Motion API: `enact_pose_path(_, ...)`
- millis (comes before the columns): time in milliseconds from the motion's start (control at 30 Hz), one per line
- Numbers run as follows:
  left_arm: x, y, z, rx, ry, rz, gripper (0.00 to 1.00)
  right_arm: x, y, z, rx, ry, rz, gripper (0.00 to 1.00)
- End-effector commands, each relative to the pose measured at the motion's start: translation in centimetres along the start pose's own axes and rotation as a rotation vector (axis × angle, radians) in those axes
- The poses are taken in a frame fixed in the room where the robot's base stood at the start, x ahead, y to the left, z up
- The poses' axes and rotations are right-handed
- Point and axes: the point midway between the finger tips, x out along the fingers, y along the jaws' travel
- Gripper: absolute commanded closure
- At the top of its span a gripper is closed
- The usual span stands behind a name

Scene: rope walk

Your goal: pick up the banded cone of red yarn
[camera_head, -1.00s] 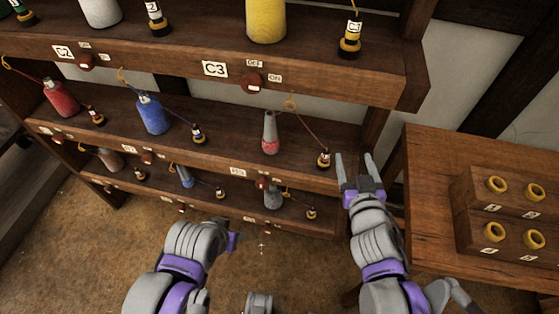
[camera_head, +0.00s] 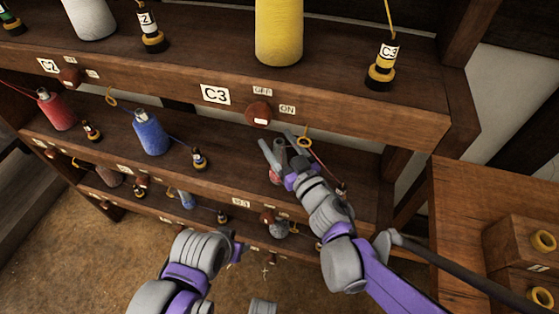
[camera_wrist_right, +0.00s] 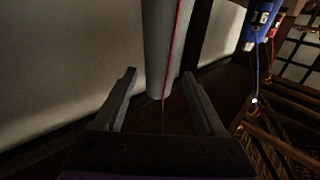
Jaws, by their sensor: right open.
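The cone of red yarn (camera_head: 281,150) on the middle shelf is grey at its top with a little red low down. My right gripper (camera_head: 276,138) is open at it in the head view and hides much of it. In the right wrist view a tall grey body (camera_wrist_right: 160,45) with a thin red strand down it stands between and beyond the two open fingers (camera_wrist_right: 159,75). I cannot tell whether a finger touches it. My left gripper (camera_head: 238,250) is low in front of the shelves, and its fingers do not show clearly.
On the middle shelf (camera_head: 330,178) a blue cone (camera_head: 150,132) and another red cone (camera_head: 57,110) stand to the left. The upper shelf with a yellow cone (camera_head: 279,30) overhangs from above. A table with a wooden block (camera_head: 515,245) is at the right.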

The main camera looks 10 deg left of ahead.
Motion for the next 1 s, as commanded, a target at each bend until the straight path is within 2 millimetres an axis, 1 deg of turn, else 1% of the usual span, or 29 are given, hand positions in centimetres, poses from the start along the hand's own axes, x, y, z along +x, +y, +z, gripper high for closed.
enact_pose_path(33,-0.1,0.0,0.0,0.000,0.000,0.000,0.50,0.9,0.1,-0.1,0.001,0.000,-0.001,0.28)
enact_pose_path(100,-0.1,0.0,-0.1,0.000,0.000,0.000,0.50,1.8,0.1,-0.1,0.001,0.001,-0.001,0.28)
enact_pose_path(200,-0.1,0.0,-0.1,0.000,0.000,0.000,0.50,2.6,0.1,0.0,0.000,0.001,-0.001,0.28)
enact_pose_path(467,-0.1,0.0,-0.1,0.000,0.000,0.000,0.50,2.8,0.1,0.0,0.000,0.000,0.000,0.28)
enact_pose_path(500,-0.1,0.0,-0.1,0.000,0.000,0.000,0.50,2.8,0.1,0.0,0.000,0.000,0.000,0.35)
enact_pose_path(867,-0.1,0.0,-0.1,0.000,0.000,0.000,0.50,2.8,0.1,0.0,0.000,0.000,0.001,1.00)
enact_pose_path(1000,-0.1,0.0,-0.1,0.000,0.000,0.000,0.50,2.8,0.1,0.0,0.000,0.000,0.001,1.00)
